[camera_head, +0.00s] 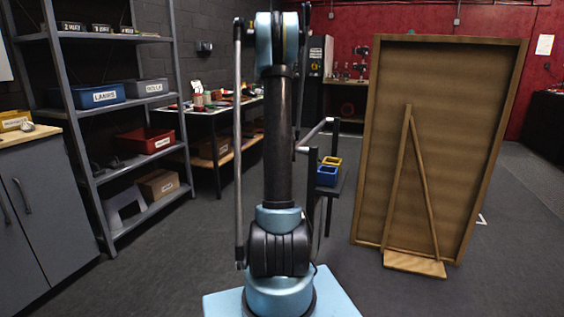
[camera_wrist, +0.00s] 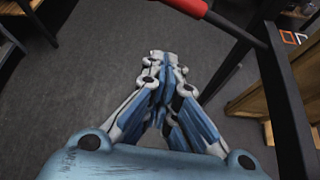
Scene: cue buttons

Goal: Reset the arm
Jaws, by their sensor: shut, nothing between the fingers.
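My gripper (camera_wrist: 167,62) shows in the wrist view, its blue and white fingers brought together at the tips. It is shut with nothing between the fingers, over grey floor. In the head view my arm stands upright in the middle of the picture, and my gripper cannot be made out there. A dark frame with a red bar (camera_wrist: 190,6) is close to the upper right of my gripper in the wrist view. A blue button box (camera_head: 327,176) and a yellow button box (camera_head: 332,161) sit on a small dark stand behind my arm, partly hidden by it.
A grey shelf rack (camera_head: 62,95) with several bins stands at the left, beside a grey cabinet (camera_head: 50,205). A workbench (camera_head: 232,104) stands behind. Open floor (camera_head: 510,270) lies at the front right.

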